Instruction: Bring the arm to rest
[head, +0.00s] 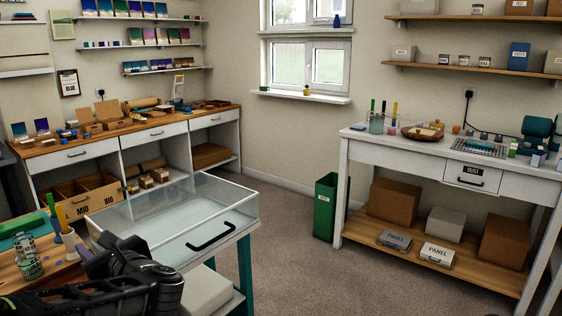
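My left arm comes in low at the left of the head view. Its dark gripper (100,246) is beside the front left corner of a clear-lidded case (224,231) with a black handle. The gripper is seen from behind and partly covered by its own wrist, so the gap between its fingers is unclear. I see nothing held in it. My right gripper is not in view.
A wooden worktop (60,274) at lower left holds a labelled tin (28,262) and upright tools. A green bin (325,207) stands by the white table (400,146) at right. The carpet (300,270) between is clear.

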